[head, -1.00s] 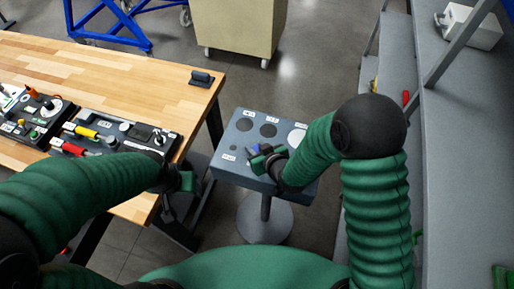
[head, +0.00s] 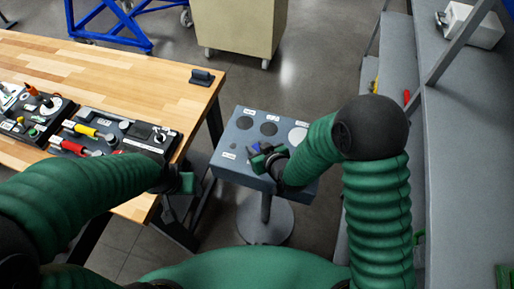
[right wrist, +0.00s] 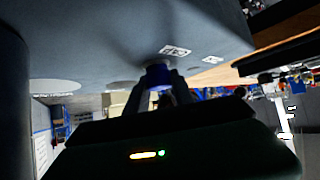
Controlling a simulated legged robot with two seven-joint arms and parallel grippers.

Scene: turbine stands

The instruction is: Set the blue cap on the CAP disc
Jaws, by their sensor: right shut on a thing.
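My right gripper (head: 258,154) is shut on the blue cap (head: 253,147), over the near part of the grey-blue stand top (head: 222,168). In the right wrist view the blue cap (right wrist: 157,76) sits between the fingertips, close to the stand surface beside a printed label (right wrist: 175,51); I cannot tell if it touches. The stand top bears dark discs (head: 244,123) (head: 269,129), a pale disc (head: 298,136) and a small dark spot (head: 234,146). The labels are too small to read, so I cannot tell which disc is CAP. My left gripper (head: 187,183) is by the table edge; its jaws are unclear.
The wooden table (head: 130,75) on the left holds dark trays with tools (head: 115,135) and a small black block (head: 201,77). A beige cabinet (head: 240,25) stands behind. A grey shelf (head: 455,150) runs along the right. The stand's far discs are uncovered.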

